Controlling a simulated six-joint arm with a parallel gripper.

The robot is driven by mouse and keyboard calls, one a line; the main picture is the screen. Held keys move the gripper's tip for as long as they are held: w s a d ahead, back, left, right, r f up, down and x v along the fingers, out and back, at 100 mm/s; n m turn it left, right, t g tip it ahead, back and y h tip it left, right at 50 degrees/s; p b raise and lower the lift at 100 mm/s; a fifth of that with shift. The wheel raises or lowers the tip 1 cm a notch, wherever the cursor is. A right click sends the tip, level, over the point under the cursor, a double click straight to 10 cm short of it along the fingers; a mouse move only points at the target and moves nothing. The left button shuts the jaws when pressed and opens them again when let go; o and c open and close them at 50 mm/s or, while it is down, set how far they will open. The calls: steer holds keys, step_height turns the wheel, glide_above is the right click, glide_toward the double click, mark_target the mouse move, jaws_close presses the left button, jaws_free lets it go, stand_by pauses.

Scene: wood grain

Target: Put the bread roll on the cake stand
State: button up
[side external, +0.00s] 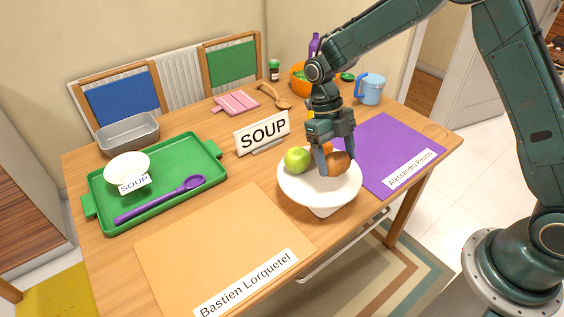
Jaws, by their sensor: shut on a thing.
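The white cake stand (318,198) stands near the table's front edge, between the orange and purple mats. A green apple (297,159) sits on its left part, and an orange fruit (326,147) shows at the back, partly hidden by my gripper. My gripper (331,167) points down over the stand and is shut on the brown bread roll (341,163). The roll is at the level of the plate, over its right half. I cannot tell whether it touches the plate.
A SOUP sign (262,134) stands behind the stand. A green tray (190,207) with a white bowl (127,167) and purple spoon (160,201) lies left. A blue mug (370,89) and orange bowl (299,80) stand behind. The orange mat (210,240) and purple mat (395,145) carry only name cards.

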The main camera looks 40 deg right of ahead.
mark_target(334, 171)
steer(key=shift+f, duration=2.35)
steer(key=shift+f, duration=0.15)
steer(key=o, duration=1)
steer(key=shift+c, duration=0.2)
steer(key=v, duration=1.2)
steer(key=shift+s+r, duration=0.1)
steer(key=shift+r, duration=0.15)
